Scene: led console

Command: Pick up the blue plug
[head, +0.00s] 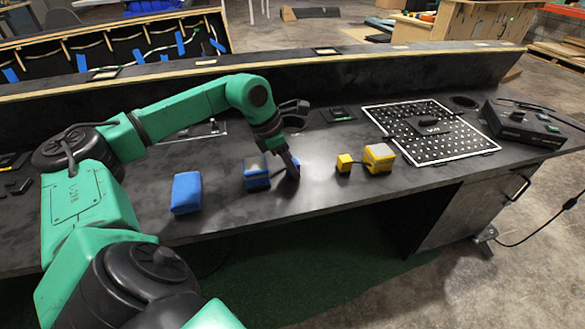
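My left gripper (290,167) reaches down from the green arm to the dark console top. Its dark fingers stand just right of a blue block with a greyish top (256,173). A bit of blue (297,163), which looks like the small blue plug, shows at the fingers' right side. The fingers hide most of it, so I cannot tell whether they are open or shut on it. A separate plain blue block (187,192) stands further left. My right gripper is not in view.
A small yellow block (344,162) and a larger yellow block (379,157) sit to the right. Behind them lies a black perforated board with a white border (450,146). A black box (523,124) stands far right. A raised ledge (330,75) runs along the back.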

